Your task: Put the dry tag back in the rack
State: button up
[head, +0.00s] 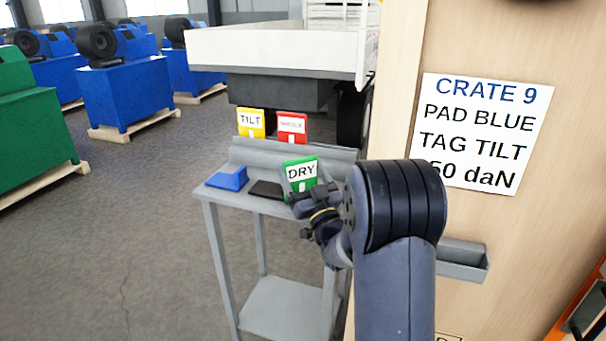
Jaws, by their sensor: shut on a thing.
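The green DRY tag (301,174) is upright and slightly tilted above the right part of a small grey stand. My gripper (300,199) is shut on the tag at its lower edge. The grey rack (262,153) runs along the back of the stand. A yellow TILT tag (251,122) and a red tag (292,126) stand upright in it, side by side. The red tag's word is too small to read. My arm and the DRY tag hide the right part of the rack, and I cannot tell whether the tag touches it.
A blue pad (228,178) and a black pad (267,189) lie on the stand. A wooden crate wall (400,120) with a CRATE 9 sign (480,130) rises close on the right. A grey and white vehicle (280,55) is behind.

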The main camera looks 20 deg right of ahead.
jog(key=shift+f, duration=0.15)
jog(key=o, duration=1.1)
